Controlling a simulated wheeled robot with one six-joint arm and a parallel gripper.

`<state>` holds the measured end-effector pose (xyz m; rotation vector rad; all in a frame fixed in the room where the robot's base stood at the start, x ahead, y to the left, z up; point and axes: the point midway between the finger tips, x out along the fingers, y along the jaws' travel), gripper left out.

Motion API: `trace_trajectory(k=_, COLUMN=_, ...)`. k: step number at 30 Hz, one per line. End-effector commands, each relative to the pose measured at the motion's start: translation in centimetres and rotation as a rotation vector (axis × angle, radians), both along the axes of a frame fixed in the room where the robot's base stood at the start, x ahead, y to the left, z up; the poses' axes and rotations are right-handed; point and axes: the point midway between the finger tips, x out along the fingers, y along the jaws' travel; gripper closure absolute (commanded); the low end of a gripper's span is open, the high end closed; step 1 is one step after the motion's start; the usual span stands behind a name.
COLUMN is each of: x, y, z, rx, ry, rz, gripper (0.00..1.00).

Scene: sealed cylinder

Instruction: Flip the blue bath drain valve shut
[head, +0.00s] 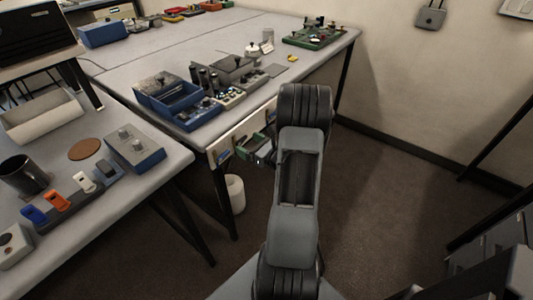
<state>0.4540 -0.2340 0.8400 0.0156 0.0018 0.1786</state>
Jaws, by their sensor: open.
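A row of small flip levers on a dark base stands on the left table. The blue lever (33,215) is at its near left end, beside an orange lever (56,200) and a white lever (84,182). A grey-blue piece (106,169) is at the far end. I see no label marking the bath drain valve, and cannot tell whether the blue lever is open or shut. My arm rises through the middle of the view, well right of the row.
A dark mug (24,174), a brown coaster (84,149), a blue-and-grey box with knobs (134,148) and a white tray (42,116) stand around the levers. A grey box (12,245) is at the near left. The table's front right is clear.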

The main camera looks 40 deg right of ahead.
Motion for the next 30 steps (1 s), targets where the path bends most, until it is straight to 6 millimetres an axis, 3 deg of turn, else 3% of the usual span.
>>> trace_trajectory(k=6, x=-4.7, y=-1.0, z=0.0, rx=0.001, ry=0.0, rz=-0.007, gripper=0.12)
trace_trajectory(k=15, x=-9.2, y=-1.7, z=0.0, rx=0.0, ry=0.0, rz=-0.003, gripper=0.12)
trace_trajectory(k=21, x=-10.3, y=-1.9, z=0.0, rx=0.0, ry=0.0, rz=-0.001, gripper=0.12)
trace_trajectory(k=30, x=-10.5, y=-1.9, z=0.0, rx=0.0, ry=0.0, rz=0.0, gripper=0.12)
